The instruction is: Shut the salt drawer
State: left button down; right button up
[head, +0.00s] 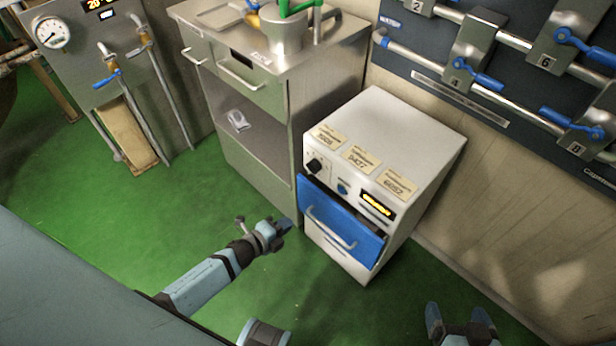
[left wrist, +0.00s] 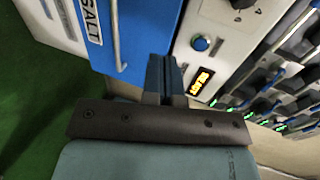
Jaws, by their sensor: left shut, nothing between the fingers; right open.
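The salt drawer (head: 342,222) has a blue front with a pale bar handle and sits in a white cabinet (head: 395,135). It stands partly out, with a dark gap behind its top edge. In the left wrist view the blue front (left wrist: 140,45) carries a SALT label. My left gripper (head: 284,226) is shut and empty, just left of the drawer front; its fingers (left wrist: 164,75) overlap the front in the wrist view. I cannot tell whether they touch it. My right gripper (head: 459,312) is open and empty at the bottom right, apart from the drawer.
A steel cabinet (head: 290,95) with a small drawer (head: 245,85) and an open shelf stands left of the white cabinet. A wall panel with blue-handled valves (head: 475,75) is at the upper right. The green floor (head: 130,215) is clear in front.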

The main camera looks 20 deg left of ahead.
aim_at(322, 199)
pick_arm(q)
jog(key=b+x, duration=0.1)
jog(key=x, duration=0.7)
jog(key=b+x, duration=0.1)
jog(key=x, duration=0.2)
jog(key=shift+w+d+r+b, duration=0.25)
jog(key=shift+w+b, duration=0.1)
jog(key=shift+w, duration=0.1)
jog(key=shift+w+d, duration=0.15)
jog(key=shift+w, duration=0.45)
pick_arm(e)
jog(key=shift+w+a+r+t+y, duration=0.2)
jog(key=shift+a+r+t+y, duration=0.2)
jog(key=shift+a+r, duration=0.15)
